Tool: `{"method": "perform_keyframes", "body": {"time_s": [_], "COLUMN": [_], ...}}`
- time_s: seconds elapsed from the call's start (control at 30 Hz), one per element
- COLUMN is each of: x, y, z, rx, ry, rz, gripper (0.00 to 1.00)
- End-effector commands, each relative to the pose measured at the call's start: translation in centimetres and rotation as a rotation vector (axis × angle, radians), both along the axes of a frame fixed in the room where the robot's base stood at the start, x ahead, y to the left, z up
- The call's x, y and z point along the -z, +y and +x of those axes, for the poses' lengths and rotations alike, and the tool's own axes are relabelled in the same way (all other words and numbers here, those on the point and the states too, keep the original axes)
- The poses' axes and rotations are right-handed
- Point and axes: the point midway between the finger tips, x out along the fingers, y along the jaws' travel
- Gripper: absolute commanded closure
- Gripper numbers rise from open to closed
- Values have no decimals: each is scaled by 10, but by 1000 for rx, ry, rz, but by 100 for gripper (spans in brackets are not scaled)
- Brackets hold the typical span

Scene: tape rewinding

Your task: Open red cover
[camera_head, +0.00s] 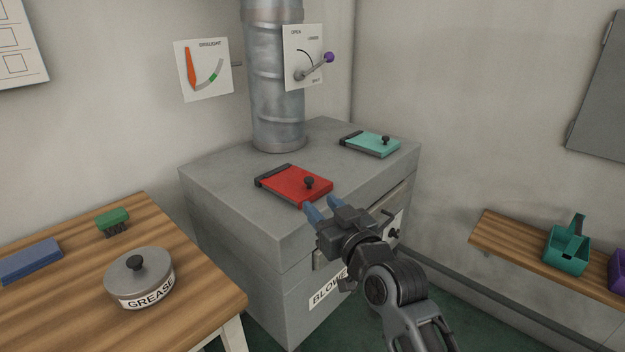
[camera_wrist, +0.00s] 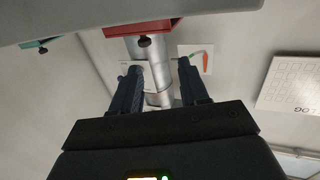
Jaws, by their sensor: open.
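My gripper (camera_head: 318,207) is open and empty, just in front of and to the right of the red cover, apart from the knob. In the wrist view, the fingers of my gripper (camera_wrist: 159,82) are spread with nothing between them.
A teal cover (camera_head: 371,143) sits farther back on the cabinet. A metal duct (camera_head: 275,75) rises behind it. A wooden table (camera_head: 190,262) with a grease tin (camera_head: 140,276) stands at left. A shelf (camera_head: 506,247) with a teal holder (camera_head: 567,257) is at right.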

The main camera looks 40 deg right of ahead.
Motion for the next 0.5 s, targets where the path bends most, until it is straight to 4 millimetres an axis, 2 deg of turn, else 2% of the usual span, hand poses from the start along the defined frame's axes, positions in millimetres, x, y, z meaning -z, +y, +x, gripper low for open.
{"method": "perform_keyframes", "body": {"time_s": [0.03,0.2,0.5], "x": [2,1,-1], "y": [3,10,13], "z": [-9,-31,-42], "rx": [0,-1,-1], "ry": [0,-1,0], "rz": [3,2,0], "gripper": [56,56,56]}}
